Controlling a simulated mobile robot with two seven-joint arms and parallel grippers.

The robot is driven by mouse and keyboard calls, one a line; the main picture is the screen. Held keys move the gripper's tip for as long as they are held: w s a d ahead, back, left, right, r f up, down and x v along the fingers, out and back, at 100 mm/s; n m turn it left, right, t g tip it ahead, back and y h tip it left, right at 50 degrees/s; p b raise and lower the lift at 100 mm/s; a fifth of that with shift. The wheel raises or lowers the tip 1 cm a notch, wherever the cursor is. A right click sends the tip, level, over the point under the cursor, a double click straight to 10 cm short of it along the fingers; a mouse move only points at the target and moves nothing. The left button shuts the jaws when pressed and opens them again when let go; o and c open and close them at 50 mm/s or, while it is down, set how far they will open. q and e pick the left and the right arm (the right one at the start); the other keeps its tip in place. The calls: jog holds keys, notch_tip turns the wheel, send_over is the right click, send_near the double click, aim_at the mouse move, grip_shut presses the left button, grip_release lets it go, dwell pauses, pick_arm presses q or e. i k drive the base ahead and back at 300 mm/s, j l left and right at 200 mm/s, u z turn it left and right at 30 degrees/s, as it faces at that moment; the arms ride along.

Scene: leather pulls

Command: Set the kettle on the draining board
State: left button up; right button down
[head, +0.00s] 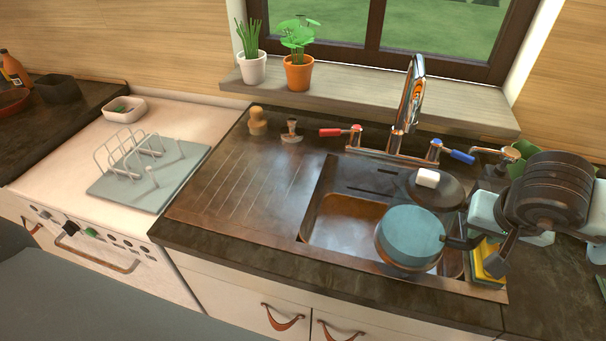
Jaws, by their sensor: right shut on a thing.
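The only kettle-like thing is a blue round vessel (409,234) with a flat top and a dark side handle; it looks like a saucepan, and no spout shows. It is over the right part of the sink basin (338,221). My right gripper (490,250) is shut on its handle, at the basin's right edge; the fingertips are partly hidden by my wrist. Whether the vessel touches the basin is hard to tell. The grooved draining board (235,190) lies left of the basin, its grooved part bare. My left gripper is not in view.
A tall tap (408,105) rises behind the basin, with red (340,131) and blue (457,155) levers. A dark round dish with a white block (428,178) is behind the vessel. A cork-like stopper (258,122) and small brush (291,130) stand behind the board. A wire rack (140,155) is left.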

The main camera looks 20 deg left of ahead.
aim_at(261, 179)
jog(key=j+u, duration=0.5)
jog(key=j, duration=1.15)
